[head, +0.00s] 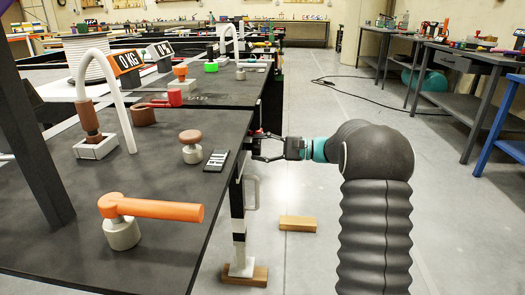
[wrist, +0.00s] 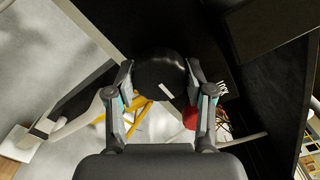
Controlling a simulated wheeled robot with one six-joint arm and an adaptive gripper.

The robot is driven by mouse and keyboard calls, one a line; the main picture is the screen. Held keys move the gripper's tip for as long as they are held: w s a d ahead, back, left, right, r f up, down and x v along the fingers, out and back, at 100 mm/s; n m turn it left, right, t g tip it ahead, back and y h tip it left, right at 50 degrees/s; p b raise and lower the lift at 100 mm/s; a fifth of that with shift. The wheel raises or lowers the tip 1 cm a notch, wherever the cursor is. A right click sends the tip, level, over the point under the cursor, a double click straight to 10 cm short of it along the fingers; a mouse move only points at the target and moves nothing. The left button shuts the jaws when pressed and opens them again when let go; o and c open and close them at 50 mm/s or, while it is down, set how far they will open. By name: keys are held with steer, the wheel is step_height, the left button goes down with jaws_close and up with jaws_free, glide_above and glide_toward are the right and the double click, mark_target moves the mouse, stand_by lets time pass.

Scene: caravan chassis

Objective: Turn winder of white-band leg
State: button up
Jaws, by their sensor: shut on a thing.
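The white-band leg (head: 238,215) is a dark post with a white band, below the edge of the dark chassis deck. Its pale foot (head: 241,267) stands on a wooden block. My gripper (head: 256,147) is at the deck edge, near the top of this leg. In the wrist view, my gripper (wrist: 160,72) has its two fingers on either side of a round black knob (wrist: 158,66) with a white mark, which looks like the winder. The fingers are shut on it. In the head view the knob is mostly hidden by the fingers and deck edge.
An orange lever (head: 155,208) and a brown-topped knob (head: 190,141) stand on the deck, with a dark label plate (head: 216,160) beside them. A loose wooden block (head: 298,223) lies on the floor. Workbenches (head: 470,65) stand at right; floor between is mostly clear.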

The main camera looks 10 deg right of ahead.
steer(key=shift+s+a+f, duration=0.15)
steer(key=o, duration=1.2)
steer(key=shift+a, duration=0.1)
steer(key=shift+c, duration=0.2)
steer(key=shift+d, duration=0.2)
steer(key=v, duration=1.2)
